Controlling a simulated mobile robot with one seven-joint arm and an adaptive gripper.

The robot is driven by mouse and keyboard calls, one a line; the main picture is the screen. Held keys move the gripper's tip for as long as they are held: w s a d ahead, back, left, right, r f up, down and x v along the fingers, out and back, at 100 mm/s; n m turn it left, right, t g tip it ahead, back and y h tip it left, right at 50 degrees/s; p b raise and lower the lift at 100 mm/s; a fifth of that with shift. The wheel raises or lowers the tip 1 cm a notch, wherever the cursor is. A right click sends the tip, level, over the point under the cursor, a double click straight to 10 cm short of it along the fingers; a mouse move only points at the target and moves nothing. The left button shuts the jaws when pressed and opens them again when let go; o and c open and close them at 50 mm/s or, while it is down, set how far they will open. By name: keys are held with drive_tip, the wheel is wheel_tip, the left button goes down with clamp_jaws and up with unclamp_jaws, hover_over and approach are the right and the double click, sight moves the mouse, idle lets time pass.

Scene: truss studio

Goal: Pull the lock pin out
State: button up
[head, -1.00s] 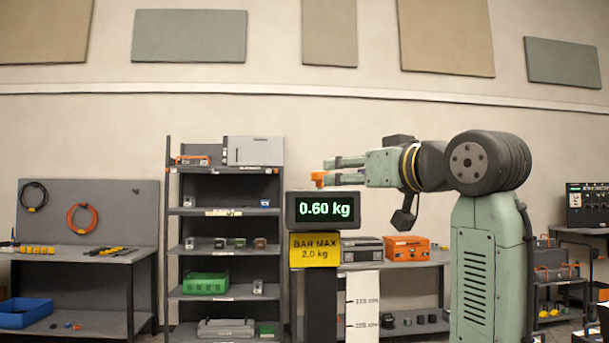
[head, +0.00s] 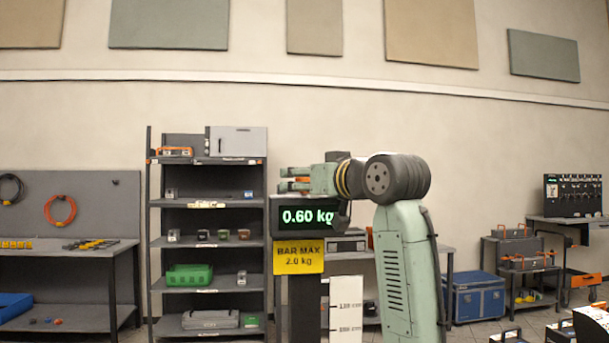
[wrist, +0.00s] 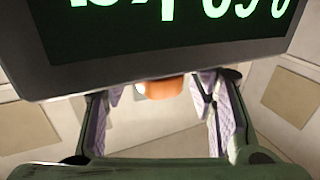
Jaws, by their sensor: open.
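The lock pin appears to be the small orange knob (head: 303,180), just above the top edge of the grey display box (head: 274,216). My gripper (head: 287,180) comes from the right, with one finger above the other in the head view. Its fingers are open and reach past both sides of the knob. In the wrist view the orange knob (wrist: 166,87) sits between the two pale-padded fingers, with a gap to either side. The pin's shaft is hidden.
The display reads 0.60 kg. Below it is a yellow sign (head: 299,257) reading BAR MAX 2.0 kg. A grey shelf unit (head: 207,202) stands behind at the left. In the wrist view the display box (wrist: 60,82) lies very close to the fingers.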

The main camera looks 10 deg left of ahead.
clamp_jaws()
idle(0.8)
